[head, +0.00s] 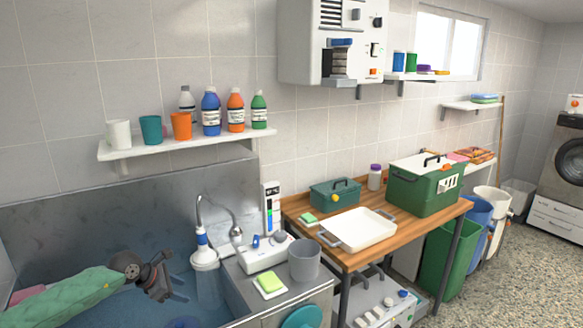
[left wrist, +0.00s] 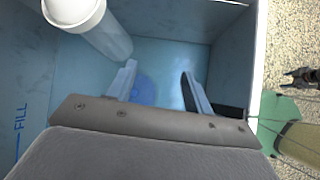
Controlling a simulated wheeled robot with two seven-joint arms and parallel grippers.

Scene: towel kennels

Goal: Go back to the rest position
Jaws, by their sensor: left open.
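My left gripper (head: 160,288) hangs over the blue water in the tub, at the lower left of the head view. Its green-sleeved arm comes in from the left edge. In the left wrist view its two fingers (left wrist: 158,82) stand apart with nothing between them. A blue round thing (left wrist: 143,89) lies lower down in the tub, beyond the fingers. A dark claw-like shape (left wrist: 302,77) by a green part at the right edge looks like my right gripper. It is too small to tell its jaws. The head view does not show my right gripper.
The tub wall (left wrist: 230,70) lies close to the gripper's right. A counter with a grey cup (head: 304,260) and a wooden table with a white tray (head: 358,229) stand further right.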

